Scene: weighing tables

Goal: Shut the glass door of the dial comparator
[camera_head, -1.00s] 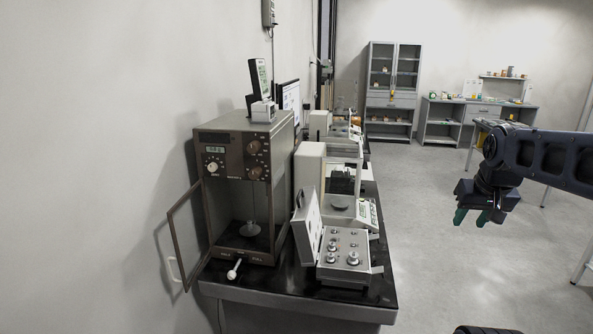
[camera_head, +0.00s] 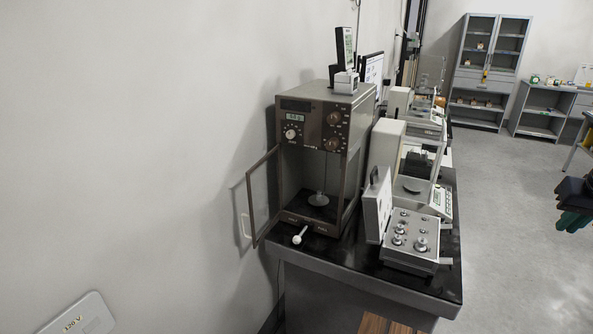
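The dial comparator (camera_head: 347,111) is a tall brown-grey cabinet at the near left end of the black table. Its framed glass door (camera_head: 264,190) stands wide open, swung out to the left towards the wall. A pale handle (camera_head: 246,226) is on the door's outer left part. Inside the open chamber is a round pan (camera_head: 318,199) on a thin rod. My gripper (camera_head: 574,222) is at the far right edge, partly cut off, well away from the door and over the floor. Its green fingertips point down; whether they are apart is unclear.
A white-knobbed lever (camera_head: 299,236) sticks out at the comparator's front base. An open weight box (camera_head: 409,262) and other balances stand right of it on the black table (camera_head: 331,266). The wall is close on the left. Floor is clear at right.

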